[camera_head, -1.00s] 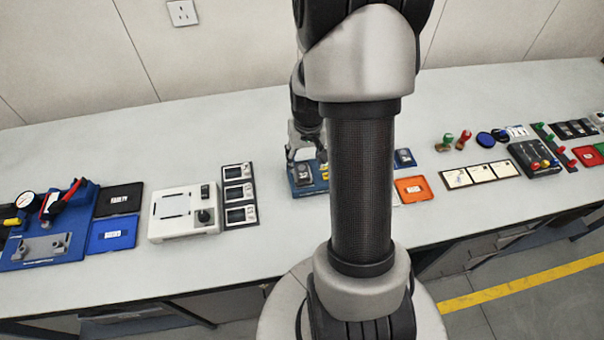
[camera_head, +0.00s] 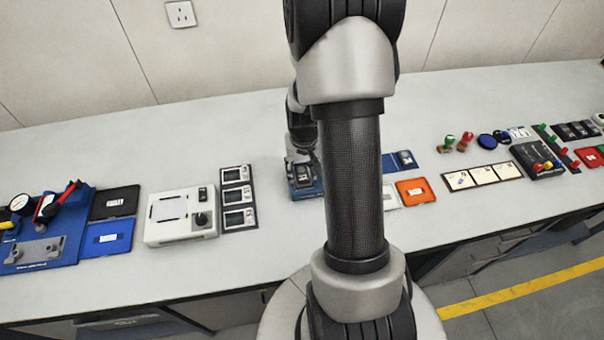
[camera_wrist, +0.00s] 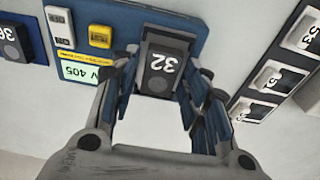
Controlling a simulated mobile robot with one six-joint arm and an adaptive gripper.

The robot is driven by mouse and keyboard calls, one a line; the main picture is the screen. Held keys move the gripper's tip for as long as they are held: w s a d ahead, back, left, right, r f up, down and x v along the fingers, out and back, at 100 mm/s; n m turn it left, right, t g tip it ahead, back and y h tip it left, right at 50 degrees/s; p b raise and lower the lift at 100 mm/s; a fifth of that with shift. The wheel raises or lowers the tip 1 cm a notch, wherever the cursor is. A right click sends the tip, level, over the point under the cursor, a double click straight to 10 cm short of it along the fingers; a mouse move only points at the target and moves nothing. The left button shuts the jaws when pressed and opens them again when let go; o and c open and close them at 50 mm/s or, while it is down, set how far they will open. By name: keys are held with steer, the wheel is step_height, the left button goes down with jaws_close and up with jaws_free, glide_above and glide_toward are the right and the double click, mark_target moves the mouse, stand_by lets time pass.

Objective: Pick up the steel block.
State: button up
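A dark grey block marked 32 (camera_wrist: 162,66) sits in a holder at the edge of a blue fixture (camera_wrist: 122,14) in the wrist view. I cannot tell for sure that it is the steel block. My gripper (camera_wrist: 164,76) is open, with one finger on each side of the block; contact is not clear. In the head view the block (camera_head: 302,174) shows small on the blue fixture (camera_head: 306,191), with my gripper (camera_head: 301,160) over it. My arm hides the fixture's right part.
The fixture carries a yellow button (camera_wrist: 100,37) and a label reading V 405 (camera_wrist: 86,72). A dark panel of numbered slots (camera_wrist: 269,77) lies close to the right in the wrist view. An orange tray (camera_head: 415,191) and a white device (camera_head: 180,216) stand on the bench.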

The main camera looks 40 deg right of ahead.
jaws_close()
steer(key=shift+r, duration=0.1)
stand_by(0.4)
